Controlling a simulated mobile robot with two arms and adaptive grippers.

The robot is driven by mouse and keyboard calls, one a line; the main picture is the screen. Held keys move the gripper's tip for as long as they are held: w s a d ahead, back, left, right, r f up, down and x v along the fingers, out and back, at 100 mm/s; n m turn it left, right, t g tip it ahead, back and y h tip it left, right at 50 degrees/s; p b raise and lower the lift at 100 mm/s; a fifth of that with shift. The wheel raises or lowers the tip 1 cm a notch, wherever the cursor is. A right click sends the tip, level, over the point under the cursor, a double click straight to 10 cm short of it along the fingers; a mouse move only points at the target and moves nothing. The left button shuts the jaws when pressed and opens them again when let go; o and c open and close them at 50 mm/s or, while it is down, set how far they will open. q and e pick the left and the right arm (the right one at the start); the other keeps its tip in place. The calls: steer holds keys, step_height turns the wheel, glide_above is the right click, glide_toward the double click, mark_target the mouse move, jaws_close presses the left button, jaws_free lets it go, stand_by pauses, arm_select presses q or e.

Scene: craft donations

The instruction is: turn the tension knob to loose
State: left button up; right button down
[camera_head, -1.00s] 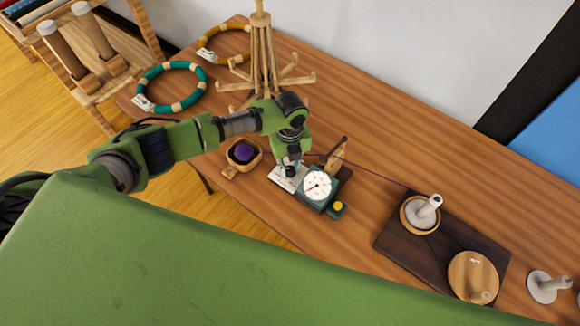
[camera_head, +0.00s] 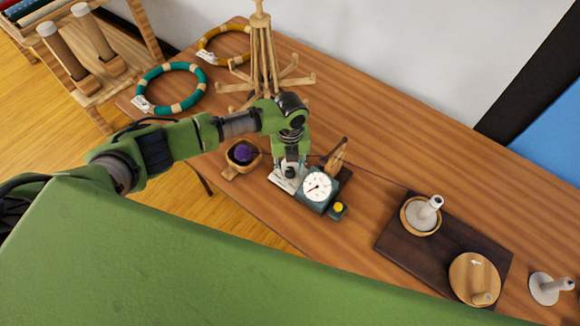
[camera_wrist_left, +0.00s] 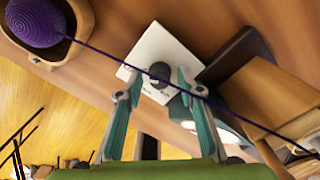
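A dark round knob (camera_wrist_left: 160,73) stands on a white plate (camera_wrist_left: 152,45) in the left wrist view. The plate also shows in the head view (camera_head: 276,179), beside a teal box with a white dial (camera_head: 317,186). My left gripper (camera_head: 287,176) points down over the plate and hides the knob there. In the left wrist view the gripper's (camera_wrist_left: 160,76) teal fingers are apart, with the knob between their tips. I cannot tell whether either finger touches it. Markings on the plate are too small to read. My right gripper is not in view.
Purple yarn runs from a ball (camera_head: 241,152) in a wooden bowl (camera_head: 256,165) past my gripper toward a spool (camera_head: 427,212) on a dark board (camera_head: 392,244). A wooden stand (camera_head: 266,62) rises behind. A yellow button (camera_head: 338,207) sits beside the dial.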

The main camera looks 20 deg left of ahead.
mark_target(290, 170)
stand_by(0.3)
arm_select(q)
step_height(290, 170, up, 12)
stand_by(0.5)
stand_by(0.4)
